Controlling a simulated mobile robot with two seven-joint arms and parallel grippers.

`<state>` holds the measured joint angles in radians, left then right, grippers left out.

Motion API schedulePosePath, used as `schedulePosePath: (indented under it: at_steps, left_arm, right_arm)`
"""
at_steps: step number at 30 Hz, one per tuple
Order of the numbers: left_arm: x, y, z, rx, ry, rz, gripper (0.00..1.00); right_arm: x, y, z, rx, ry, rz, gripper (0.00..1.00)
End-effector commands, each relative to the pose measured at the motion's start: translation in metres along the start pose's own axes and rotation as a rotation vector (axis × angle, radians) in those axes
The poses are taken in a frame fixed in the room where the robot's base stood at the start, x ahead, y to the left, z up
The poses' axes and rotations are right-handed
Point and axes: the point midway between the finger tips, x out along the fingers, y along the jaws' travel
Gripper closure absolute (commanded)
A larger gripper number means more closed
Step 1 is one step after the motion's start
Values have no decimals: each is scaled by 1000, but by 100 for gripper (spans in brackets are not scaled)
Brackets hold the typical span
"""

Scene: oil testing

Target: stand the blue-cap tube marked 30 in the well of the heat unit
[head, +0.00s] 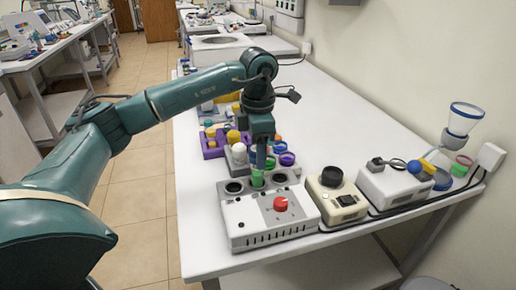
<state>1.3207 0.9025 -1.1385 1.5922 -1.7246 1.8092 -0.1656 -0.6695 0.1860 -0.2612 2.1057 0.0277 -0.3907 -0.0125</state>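The heat unit (262,227) is a white box with a red knob, near the front of the bench, with dark round wells along its top. My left gripper (262,163) points straight down over the back edge of the unit. A green tube-like thing (257,178) stands upright at one of the wells, just below the gripper. A bit of blue (270,163) shows beside the fingertips; it may be a tube cap. The number 30 is not readable, and the fingers are too small to tell whether they hold anything. My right gripper is out of view.
A cream unit with a black knob (331,177) and a white box (394,186) stand right of the heat unit. A funnel stand (464,120) is at the far right. A purple rack (213,143) and colored caps (287,158) are behind. The back right of the bench is clear.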

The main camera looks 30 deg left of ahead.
Motion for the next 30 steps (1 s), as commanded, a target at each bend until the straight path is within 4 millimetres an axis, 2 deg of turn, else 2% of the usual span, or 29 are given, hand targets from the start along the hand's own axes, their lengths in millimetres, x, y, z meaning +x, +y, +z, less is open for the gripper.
schedulePosePath:
  at_steps: [3, 14, 18, 27, 30]
  left_arm:
    - [0, 0, 0, 0, 0, 0, 38]
    - [0, 0, 0, 0, 0, 0, 38]
    - [-28, 0, 1, 0, -5, 3, 38]
    - [-100, 0, 0, -1, -2, 3, 38]
    - [-116, 0, 0, 0, -2, 3, 38]
  right_arm:
    - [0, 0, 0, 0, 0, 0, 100]
    - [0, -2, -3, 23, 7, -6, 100]
    - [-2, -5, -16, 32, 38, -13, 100]
    - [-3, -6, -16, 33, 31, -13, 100]
    - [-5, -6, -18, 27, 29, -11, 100]
